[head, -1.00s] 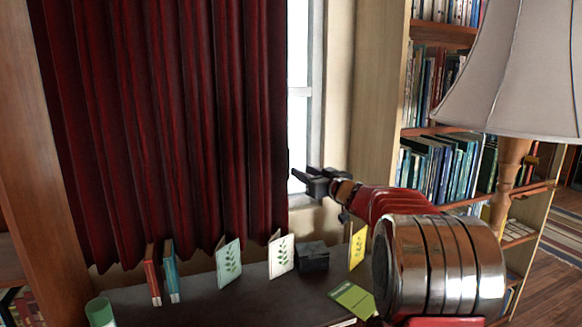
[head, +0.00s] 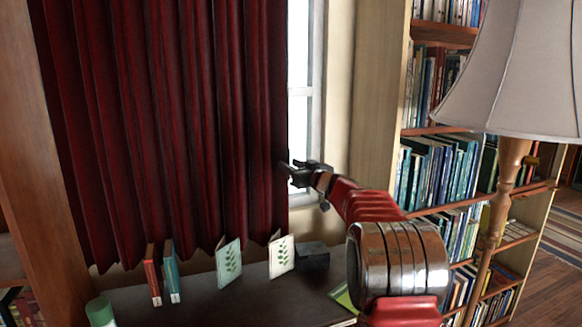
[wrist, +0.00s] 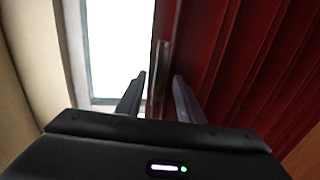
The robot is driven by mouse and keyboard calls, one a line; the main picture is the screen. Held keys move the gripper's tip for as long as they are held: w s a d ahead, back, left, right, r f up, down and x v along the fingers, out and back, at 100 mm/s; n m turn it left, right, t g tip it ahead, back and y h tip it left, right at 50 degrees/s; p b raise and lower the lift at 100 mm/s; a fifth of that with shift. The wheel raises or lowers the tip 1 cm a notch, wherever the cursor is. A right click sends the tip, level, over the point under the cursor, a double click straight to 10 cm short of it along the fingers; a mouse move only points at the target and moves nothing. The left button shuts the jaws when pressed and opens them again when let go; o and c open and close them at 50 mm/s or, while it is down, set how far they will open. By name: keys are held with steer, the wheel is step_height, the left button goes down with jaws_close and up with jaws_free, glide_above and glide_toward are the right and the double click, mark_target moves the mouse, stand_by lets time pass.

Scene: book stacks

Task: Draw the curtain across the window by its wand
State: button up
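The dark red curtain (head: 160,120) hangs in folds over most of the window, and a bright strip of window (head: 300,110) shows at its right edge. In the wrist view the curtain (wrist: 245,60) fills the right side and the bright pane (wrist: 115,40) the left. A thin pale upright rod, which looks like the wand (wrist: 158,75), hangs at the curtain's edge and shows between my fingers. My gripper (head: 284,172) is at the curtain's right edge. In the wrist view my gripper (wrist: 157,97) is open, with a gap on both sides of the wand.
A dark ledge (head: 195,300) below holds a red book (head: 152,275), a blue book (head: 171,272), two leaf-print cards (head: 229,262) and a black box (head: 312,257). A lamp (head: 515,80) and a bookcase (head: 440,170) stand to the right.

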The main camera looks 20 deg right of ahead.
steer(key=shift+c, duration=0.2)
jaws_close()
stand_by(0.4)
